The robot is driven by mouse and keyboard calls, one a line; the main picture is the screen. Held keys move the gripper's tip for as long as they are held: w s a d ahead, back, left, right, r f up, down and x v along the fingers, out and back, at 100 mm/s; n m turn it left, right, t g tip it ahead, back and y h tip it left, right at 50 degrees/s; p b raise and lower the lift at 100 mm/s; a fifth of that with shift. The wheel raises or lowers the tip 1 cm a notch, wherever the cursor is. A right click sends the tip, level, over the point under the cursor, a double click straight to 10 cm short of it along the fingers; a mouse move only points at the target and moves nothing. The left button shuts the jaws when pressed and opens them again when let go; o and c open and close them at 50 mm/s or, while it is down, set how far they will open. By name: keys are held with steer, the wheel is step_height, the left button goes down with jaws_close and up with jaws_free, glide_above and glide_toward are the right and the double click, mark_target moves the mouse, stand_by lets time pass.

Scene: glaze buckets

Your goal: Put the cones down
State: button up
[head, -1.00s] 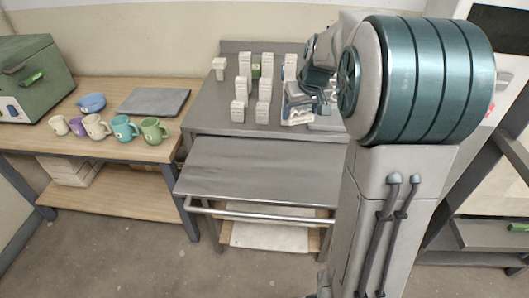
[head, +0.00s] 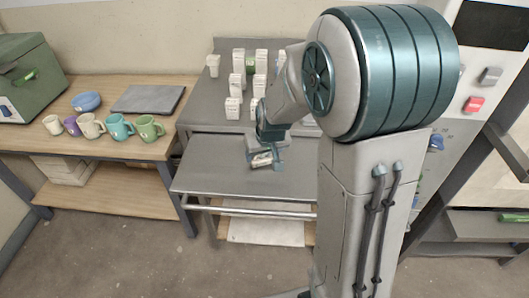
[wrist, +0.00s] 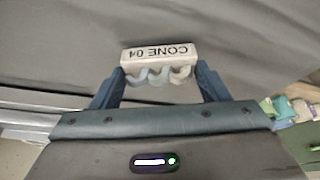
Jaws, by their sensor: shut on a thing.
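A white bar labelled "CONE 04" (wrist: 160,54) with a row of small pale cones (wrist: 158,76) is between the fingers of my gripper (wrist: 159,82) in the wrist view. My gripper is shut on it. In the head view my gripper (head: 264,158) is over the lower grey metal shelf (head: 210,172), and the cone bar (head: 262,160) shows small and pale at its tips. The wrist view shows a plain grey surface beyond the bar. I cannot tell whether the bar touches the shelf.
Several white posts (head: 233,107) stand on the grey bench (head: 200,115) behind, with a green item (head: 250,66) among them. A rail (head: 240,211) runs along the front of the shelf. A wooden table (head: 150,150) at left holds several mugs (head: 120,126). The shelf's left part is clear.

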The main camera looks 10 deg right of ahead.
steer(key=shift+f, duration=0.25)
steer(key=shift+f+b, duration=0.15)
steer(key=shift+b, duration=0.15)
steer(key=o, duration=1)
steer(key=shift+r, duration=0.2)
steer(key=v, duration=1.2)
steer(key=shift+m+g, duration=0.5)
steer(key=shift+g, duration=0.3)
steer(key=s, duration=0.5)
steer(key=s+f, duration=0.1)
steer(key=s, duration=1)
steer(key=shift+s+d+f, duration=0.2)
steer(key=shift+s+d, duration=0.15)
